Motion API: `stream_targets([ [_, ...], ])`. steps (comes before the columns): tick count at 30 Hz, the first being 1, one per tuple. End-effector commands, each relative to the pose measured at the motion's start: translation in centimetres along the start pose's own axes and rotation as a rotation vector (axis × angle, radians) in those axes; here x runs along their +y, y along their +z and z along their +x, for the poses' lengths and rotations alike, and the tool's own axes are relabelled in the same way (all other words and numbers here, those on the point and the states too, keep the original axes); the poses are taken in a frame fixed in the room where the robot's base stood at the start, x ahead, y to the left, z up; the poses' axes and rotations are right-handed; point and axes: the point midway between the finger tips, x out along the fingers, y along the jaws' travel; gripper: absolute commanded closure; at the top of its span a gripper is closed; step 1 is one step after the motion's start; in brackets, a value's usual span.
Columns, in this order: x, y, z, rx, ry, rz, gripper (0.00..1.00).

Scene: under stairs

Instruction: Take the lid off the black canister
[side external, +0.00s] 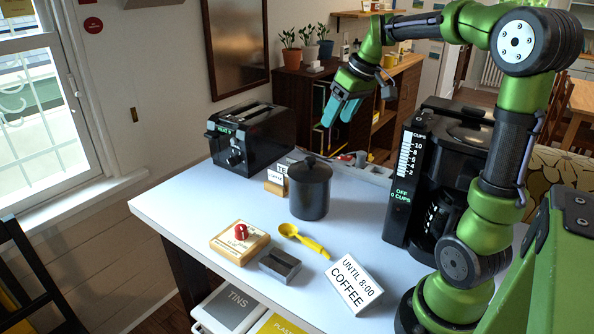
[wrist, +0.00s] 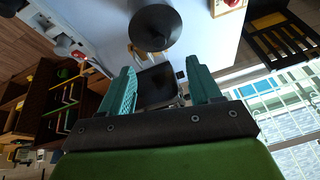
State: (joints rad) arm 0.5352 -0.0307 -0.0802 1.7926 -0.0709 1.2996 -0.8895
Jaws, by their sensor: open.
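The black canister (side external: 309,194) stands upright on the pale table, left of the coffee maker. Its black lid (side external: 310,166) with a small knob is on top of it. In the wrist view the canister's dark round lid (wrist: 155,27) shows near the top, beyond the fingers. My gripper (side external: 341,112) is above and behind the canister, apart from it, with teal fingers pointing down. In the wrist view my gripper (wrist: 162,90) has its two fingers wide apart with nothing held between them.
A black toaster (side external: 252,138) stands behind left and a black coffee maker (side external: 440,180) at right. In front lie a yellow scoop (side external: 303,240), a wooden block with a red knob (side external: 240,242), a dark metal block (side external: 279,265) and a coffee sign (side external: 354,284). A power strip (side external: 365,168) lies behind.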

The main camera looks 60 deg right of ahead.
Motion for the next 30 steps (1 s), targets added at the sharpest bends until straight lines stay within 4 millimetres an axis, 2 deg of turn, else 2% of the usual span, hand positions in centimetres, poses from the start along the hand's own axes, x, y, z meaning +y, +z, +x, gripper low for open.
stream_targets([
  [1, 1.4, -0.9, -0.2, -0.009, -0.005, -0.067, 0.37],
  [3, 2.1, -1.8, -0.9, -0.012, -0.016, -0.183, 0.37],
  [8, 1.5, -2.5, -2.2, -0.004, -0.040, -0.381, 0.37],
  [14, 1.2, -2.3, -1.2, -0.010, -0.053, -0.439, 0.37],
  [20, 1.0, -2.2, 2.0, -0.012, -0.054, -0.439, 0.37],
  [30, 0.7, -2.0, 8.9, -0.012, -0.053, -0.438, 0.37],
])
